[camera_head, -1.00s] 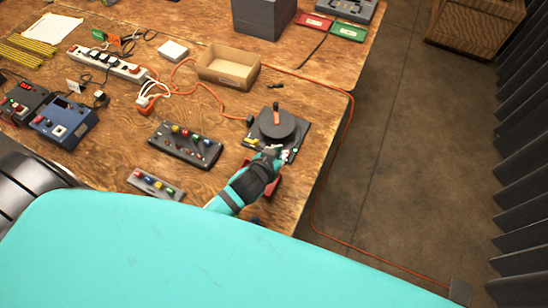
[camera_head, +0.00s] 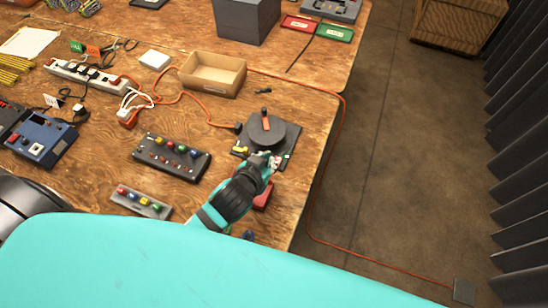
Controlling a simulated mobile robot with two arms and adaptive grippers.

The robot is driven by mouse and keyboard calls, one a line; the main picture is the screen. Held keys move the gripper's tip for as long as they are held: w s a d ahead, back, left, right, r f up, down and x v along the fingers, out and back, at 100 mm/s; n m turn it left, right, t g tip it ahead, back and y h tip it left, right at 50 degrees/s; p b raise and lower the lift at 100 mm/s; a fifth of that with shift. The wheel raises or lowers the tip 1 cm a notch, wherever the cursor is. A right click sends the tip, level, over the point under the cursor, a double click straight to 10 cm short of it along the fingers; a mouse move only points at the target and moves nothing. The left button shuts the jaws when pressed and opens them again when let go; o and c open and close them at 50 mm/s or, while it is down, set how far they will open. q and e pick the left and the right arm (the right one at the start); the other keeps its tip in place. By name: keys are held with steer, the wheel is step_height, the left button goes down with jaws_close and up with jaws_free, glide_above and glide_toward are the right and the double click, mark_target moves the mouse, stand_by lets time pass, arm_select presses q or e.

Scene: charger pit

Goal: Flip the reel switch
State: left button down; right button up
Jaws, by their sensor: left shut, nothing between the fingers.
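The reel (camera_head: 266,133) is a dark round drum with an orange-red strip on top, on a dark base plate (camera_head: 287,146) near the right edge of the wooden table. A yellow piece (camera_head: 240,151) sits at the base's front left corner. My left gripper (camera_head: 268,158) is shut and empty, with its tips at the front edge of the base. The tips hide the part of the base where a small red and white detail shows; I cannot tell whether they touch it. The switch itself is not clearly visible. My right gripper is not in view.
A red object (camera_head: 263,196) lies partly behind my left gripper. Left of it are a dark button panel (camera_head: 172,157), a small grey button strip (camera_head: 144,203) and a blue box (camera_head: 41,138). A cardboard tray (camera_head: 213,75) and power strip (camera_head: 85,72) stand behind. An orange cable (camera_head: 339,125) runs over the table's right edge to the floor.

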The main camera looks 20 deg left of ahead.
arm_select(q)
steer(key=p, duration=0.1)
glide_above(278, 161)
steer(key=f, duration=0.3)
steer(key=s+f, duration=0.1)
steer(key=f, duration=0.1)
steer(key=shift+f, duration=0.35)
steer(key=f, duration=0.2)
steer(key=shift+w+f, duration=0.35)
steer(key=shift+f, duration=0.8)
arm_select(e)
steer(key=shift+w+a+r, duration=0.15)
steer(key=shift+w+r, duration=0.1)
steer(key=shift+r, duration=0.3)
arm_select(q)
steer(key=shift+w, duration=0.1)
